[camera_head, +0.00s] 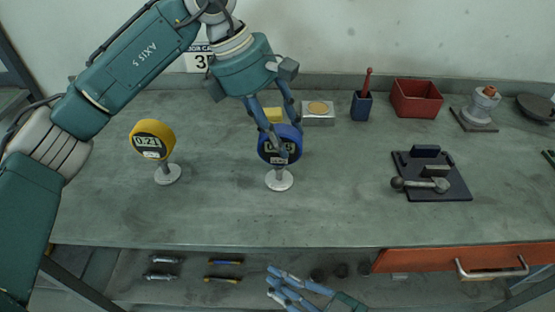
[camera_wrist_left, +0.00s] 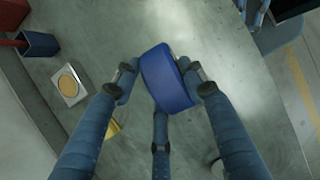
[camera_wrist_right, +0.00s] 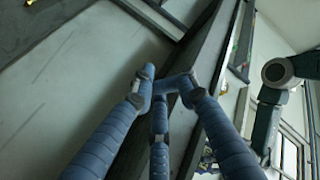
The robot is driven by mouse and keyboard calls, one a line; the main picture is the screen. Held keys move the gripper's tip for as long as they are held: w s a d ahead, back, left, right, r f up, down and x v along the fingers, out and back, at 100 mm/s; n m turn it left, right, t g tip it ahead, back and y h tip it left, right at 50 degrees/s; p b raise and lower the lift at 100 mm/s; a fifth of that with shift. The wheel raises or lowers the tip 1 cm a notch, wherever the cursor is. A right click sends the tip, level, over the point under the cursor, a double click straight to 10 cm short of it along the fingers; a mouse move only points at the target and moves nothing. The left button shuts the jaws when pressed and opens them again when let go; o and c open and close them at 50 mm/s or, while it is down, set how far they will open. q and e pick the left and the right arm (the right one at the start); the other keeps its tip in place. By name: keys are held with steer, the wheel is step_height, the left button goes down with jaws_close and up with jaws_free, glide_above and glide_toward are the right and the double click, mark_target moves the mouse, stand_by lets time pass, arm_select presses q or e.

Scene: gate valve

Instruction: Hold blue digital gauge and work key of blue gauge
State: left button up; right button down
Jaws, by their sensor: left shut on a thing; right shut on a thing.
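The blue digital gauge (camera_head: 268,143) stands upright on its round pale base on the workbench, in the middle of the head view. My left gripper (camera_head: 281,140) reaches down from above and is shut on its blue housing. A finger crosses the display, so its reading is partly hidden. A small pale key (camera_head: 278,161) shows below the display. The left wrist view shows the blue housing (camera_wrist_left: 168,82) between my fingers. My right gripper (camera_head: 275,281) is low in front of the bench edge, apart from the gauge. Its fingers (camera_wrist_right: 168,82) are drawn together, with no object visible between them.
A yellow gauge (camera_head: 152,126) reading 0.21 stands left on the workbench (camera_head: 335,205). A blue cup (camera_head: 361,107), red bin (camera_head: 416,97) and dark fixture (camera_head: 450,188) are to the right. An orange drawer (camera_head: 430,258) with a handle is below the bench top.

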arm_select(q)
steer(key=shift+d+f, duration=0.1)
steer(key=shift+f, duration=0.1)
steer(key=shift+s+d+r, duration=0.15)
steer(key=shift+s+d, duration=0.1)
steer(key=shift+s, duration=0.15)
steer(key=shift+w+a, duration=0.15)
steer(key=shift+w, duration=0.15)
steer(key=shift+w+a, duration=0.15)
steer(key=shift+w, duration=0.1)
steer(key=shift+s, duration=0.1)
arm_select(e)
step_height(320, 180, up, 20)
steer(key=w+m+t, duration=0.1)
steer(key=m+t, duration=0.2)
steer(key=m, duration=0.6)
steer(key=w+m+t+y, duration=0.1)
steer(key=m+t, duration=0.3)
steer(key=m, duration=0.6)
steer(key=shift+w+d+m, duration=0.15)
steer(key=shift+w+m, duration=0.15)
steer(key=shift+r, duration=0.1)
